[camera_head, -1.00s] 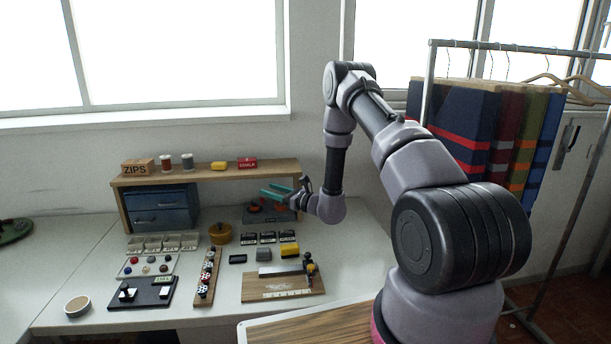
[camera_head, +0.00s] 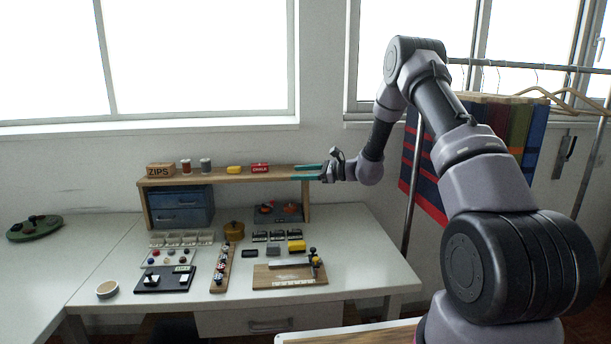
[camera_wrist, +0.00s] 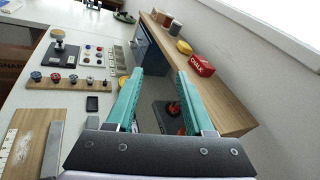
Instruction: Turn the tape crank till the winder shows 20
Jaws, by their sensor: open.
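A dark grey base with red-orange round parts (camera_head: 279,212) stands on the bench under the right end of the shelf. It looks like the tape winder, but its crank and number are too small to read. In the wrist view the base (camera_wrist: 164,112) lies between and below my fingers, partly hidden by the right finger. My gripper (camera_head: 308,172), with teal fingers, is at about shelf height near the shelf's right end. In the wrist view my gripper (camera_wrist: 158,76) is open, with nothing between its fingertips.
The wooden shelf (camera_head: 225,177) carries a ZIPS box (camera_head: 160,170), spools and a red CHALK box (camera_head: 260,168). Blue drawers (camera_head: 180,207) stand under it. A wooden board with a ruler (camera_head: 290,276) lies in front. The bench's right side is clear.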

